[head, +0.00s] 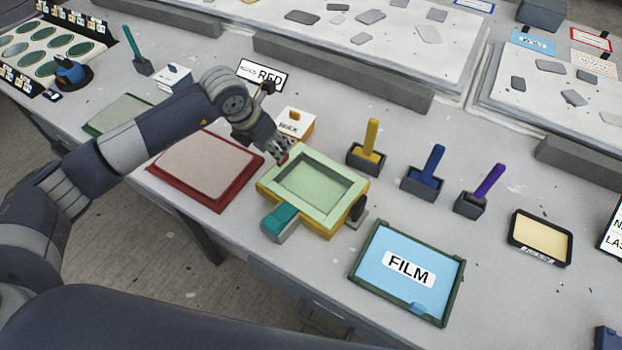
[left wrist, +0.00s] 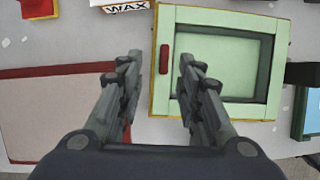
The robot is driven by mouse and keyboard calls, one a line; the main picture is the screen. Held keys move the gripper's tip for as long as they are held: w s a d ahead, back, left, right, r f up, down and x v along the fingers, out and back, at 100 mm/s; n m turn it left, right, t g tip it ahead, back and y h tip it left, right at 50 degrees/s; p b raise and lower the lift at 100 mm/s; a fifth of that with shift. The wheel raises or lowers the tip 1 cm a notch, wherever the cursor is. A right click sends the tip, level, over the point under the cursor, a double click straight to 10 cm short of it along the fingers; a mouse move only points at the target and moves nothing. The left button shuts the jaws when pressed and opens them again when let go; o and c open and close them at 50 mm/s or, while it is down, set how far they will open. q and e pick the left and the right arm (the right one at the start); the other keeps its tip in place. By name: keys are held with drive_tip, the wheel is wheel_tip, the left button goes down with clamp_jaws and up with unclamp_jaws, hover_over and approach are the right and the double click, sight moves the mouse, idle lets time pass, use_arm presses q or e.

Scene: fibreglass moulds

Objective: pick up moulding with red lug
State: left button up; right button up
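The pale green moulding (head: 348,184) sits in a yellow-edged mould (head: 329,233) on the bench. It also shows in the left wrist view (left wrist: 217,106). Its red lug (left wrist: 164,58) is on the left edge in that view; in the head view the lug is mostly hidden by my fingers. My left gripper (head: 281,154) is at this edge, over the lug. In the left wrist view its two fingers (left wrist: 160,78) are apart, with the lug between them and a gap on both sides. My right gripper is not in view.
A red-edged tray (head: 222,207) lies left of the mould and the WAX box (head: 296,123) behind it. A teal-topped block (head: 281,222) stands at its front. The FILM tray (head: 408,272) and several coloured-handled tools in grey holders, one a blue-handled tool (head: 432,165), are to the right.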

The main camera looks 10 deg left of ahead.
use_arm(q)
drive_tip(key=x, duration=0.1)
drive_tip(key=p+x, duration=0.1)
drive_tip(key=x, duration=0.1)
drive_tip(key=p+x, duration=0.1)
drive_tip(key=x, duration=0.1)
drive_tip(key=shift+d, duration=0.35)
drive_tip(key=shift+w+f, duration=0.2)
drive_tip(key=shift+f, duration=0.2)
clamp_jaws()
